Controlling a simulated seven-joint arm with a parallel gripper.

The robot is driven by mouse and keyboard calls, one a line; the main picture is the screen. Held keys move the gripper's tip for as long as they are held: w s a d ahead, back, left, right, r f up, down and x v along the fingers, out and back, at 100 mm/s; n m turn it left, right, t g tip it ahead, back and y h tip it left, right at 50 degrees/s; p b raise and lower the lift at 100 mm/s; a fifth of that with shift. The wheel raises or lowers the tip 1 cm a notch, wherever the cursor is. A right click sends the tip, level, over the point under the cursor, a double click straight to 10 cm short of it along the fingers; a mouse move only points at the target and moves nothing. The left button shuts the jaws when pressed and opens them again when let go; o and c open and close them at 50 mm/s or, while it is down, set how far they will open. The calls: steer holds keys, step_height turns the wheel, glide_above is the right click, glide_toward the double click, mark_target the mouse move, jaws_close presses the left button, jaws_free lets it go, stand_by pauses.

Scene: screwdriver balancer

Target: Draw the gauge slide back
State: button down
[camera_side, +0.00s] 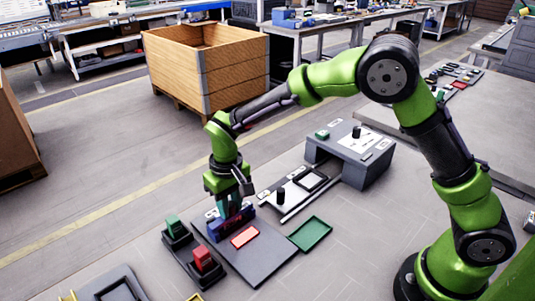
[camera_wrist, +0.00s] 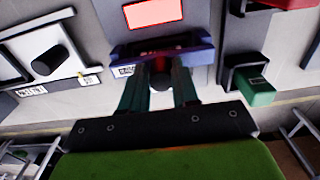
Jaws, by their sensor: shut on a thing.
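A dark blue block (camera_side: 232,222) with a dark, red-lettered face stands at the back edge of a grey plate (camera_side: 262,262). In the wrist view this block (camera_wrist: 125,52) lies across, just beyond my fingertips. My gripper (camera_side: 222,203) points down at the block's back side. In the wrist view its teal fingers (camera_wrist: 160,76) are closed around a dark round knob (camera_wrist: 160,83) beside the block. The fingers hide part of the knob.
A red-framed rectangle (camera_side: 245,237) lies on the plate. A green tray (camera_side: 310,234) is at its right. Green (camera_side: 175,227) and red (camera_side: 203,259) blocks sit in black holders close at the left. A wooden crate (camera_side: 180,62) stands behind on open floor.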

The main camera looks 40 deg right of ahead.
steer(key=shift+s+a+f, duration=0.1)
steer(key=shift+s+f, duration=0.1)
steer(key=shift+s, duration=1.85)
steer(key=shift+s+a+f, duration=0.1)
steer(key=shift+s+f, duration=0.05)
steer(key=shift+s, duration=1.95)
steer(key=shift+s+a+f, duration=0.1)
steer(key=shift+s+f, duration=0.1)
steer(key=shift+s, duration=1.85)
steer(key=c, duration=0.8)
jaws_free()
steer(key=shift+c, duration=0.2)
steer(key=shift+d, duration=0.15)
steer(key=shift+w+d, duration=0.2)
steer(key=shift+d, duration=0.15)
step_height(320, 180, up, 7)
steer(key=shift+a+r, duration=0.15)
steer(key=shift+a, duration=0.15)
steer(key=shift+w, duration=0.1)
